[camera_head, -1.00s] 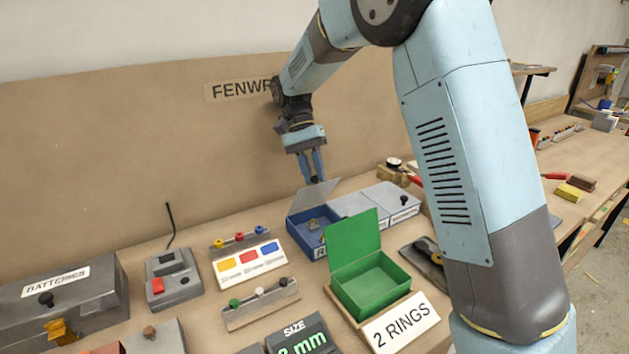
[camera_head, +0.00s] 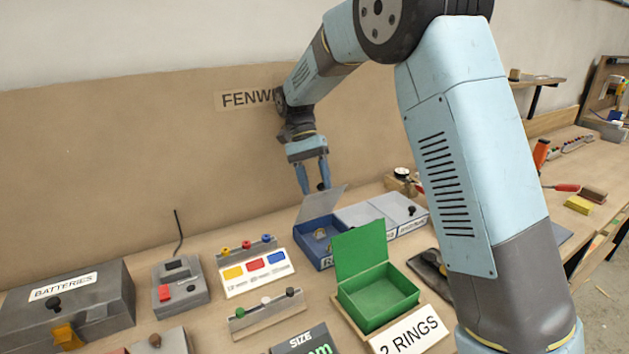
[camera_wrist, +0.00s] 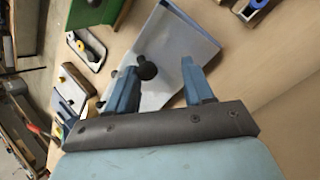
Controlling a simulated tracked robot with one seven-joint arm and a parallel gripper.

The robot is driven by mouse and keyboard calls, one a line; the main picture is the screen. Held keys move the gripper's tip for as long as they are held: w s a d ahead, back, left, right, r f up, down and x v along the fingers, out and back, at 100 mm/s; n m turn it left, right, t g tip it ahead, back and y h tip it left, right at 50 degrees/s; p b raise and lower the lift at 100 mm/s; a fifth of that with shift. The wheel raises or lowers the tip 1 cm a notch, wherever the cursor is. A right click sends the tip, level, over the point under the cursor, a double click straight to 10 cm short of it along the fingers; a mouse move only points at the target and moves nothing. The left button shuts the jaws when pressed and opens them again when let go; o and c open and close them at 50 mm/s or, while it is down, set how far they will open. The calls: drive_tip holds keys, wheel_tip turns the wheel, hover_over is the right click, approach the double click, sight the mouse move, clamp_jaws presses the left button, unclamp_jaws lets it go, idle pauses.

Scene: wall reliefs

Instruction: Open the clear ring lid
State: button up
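The clear ring lid (camera_head: 320,203) is raised and tilted on the left compartment of the blue box (camera_head: 322,257). A small ring-like thing shows inside that compartment. My gripper (camera_head: 313,188) is just above the lid's upper edge, fingers pointing down and spread apart. In the wrist view, a black knob (camera_wrist: 147,67) lies near the tip of the left finger, with a wide gap to the right finger. No grip on the knob shows. A pale panel with a blue edge (camera_wrist: 185,45) lies beyond the fingers. Whether the fingers touch the lid is hard to tell.
Two grey lids (camera_head: 385,213) beside the clear one are shut. An open green box (camera_head: 377,295) with a "2 RINGS" sign stands in front. A board wall stands behind.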

drive_tip(key=shift+w+d, duration=0.1)
drive_tip(key=shift+d, duration=0.05)
drive_tip(key=shift+r, duration=0.35)
wheel_tip(320, 180, up, 2)
drive_tip(key=shift+r, duration=0.15)
drive_tip(key=s+r, duration=0.1)
drive_tip(key=r, duration=0.1)
drive_tip(key=s+d+r, duration=0.1)
drive_tip(key=s+r, duration=0.2)
drive_tip(key=r, duration=0.1)
drive_tip(key=shift+s+d, duration=0.25)
drive_tip(key=shift+d, duration=0.15)
drive_tip(key=s+d+r, duration=0.1)
drive_tip(key=s, duration=0.1)
drive_tip(key=s+d+r, duration=0.1)
drive_tip(key=s, duration=0.2)
drive_tip(key=s+d+r, duration=0.1)
drive_tip(key=s+r, duration=0.1)
drive_tip(key=s, duration=0.1)
drive_tip(key=shift+s+d, duration=0.25)
